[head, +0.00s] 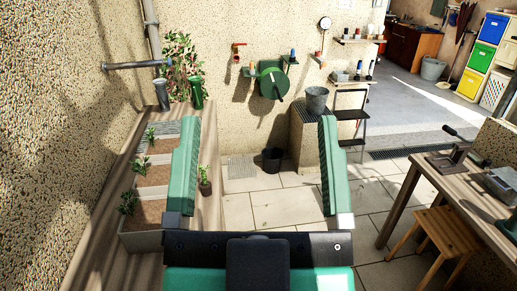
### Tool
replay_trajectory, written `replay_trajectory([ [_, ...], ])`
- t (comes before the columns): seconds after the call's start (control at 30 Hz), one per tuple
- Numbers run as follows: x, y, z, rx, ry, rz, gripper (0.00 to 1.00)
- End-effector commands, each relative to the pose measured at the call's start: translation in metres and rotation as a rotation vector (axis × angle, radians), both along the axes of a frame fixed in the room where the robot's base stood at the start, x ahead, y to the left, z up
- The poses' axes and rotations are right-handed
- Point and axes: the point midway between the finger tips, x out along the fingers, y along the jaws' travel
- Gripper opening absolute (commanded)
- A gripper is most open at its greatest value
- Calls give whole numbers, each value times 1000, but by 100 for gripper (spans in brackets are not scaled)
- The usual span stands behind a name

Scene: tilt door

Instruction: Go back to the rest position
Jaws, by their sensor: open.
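My gripper (258,122) is in the lower middle of the head view, seen from behind. Its two green ribbed fingers stand wide apart and point away toward the far wall. Nothing is between them, so it is open and empty. It touches nothing that I can see. The rest of my arm is not clearly in view.
A planter (152,172) with small plants lies at the left, beside a rough wall (40,130). A workbench (437,178) and a wooden stool (448,232) stand at the right. A green hose reel (270,80) hangs ahead. The tiled floor (280,208) between is mostly clear.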

Motion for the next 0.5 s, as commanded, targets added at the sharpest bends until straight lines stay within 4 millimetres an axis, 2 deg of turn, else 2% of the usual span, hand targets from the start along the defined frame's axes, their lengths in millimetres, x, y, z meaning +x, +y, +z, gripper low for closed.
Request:
replay_trajectory([
  [0.2,1,0,-1,3,4,3,84],
  [0.27,1,0,12,4,5,4,84],
  [0.37,1,0,43,5,6,6,84],
  [0.47,2,1,89,6,6,8,84],
  [0.5,2,1,111,7,7,10,84],
])
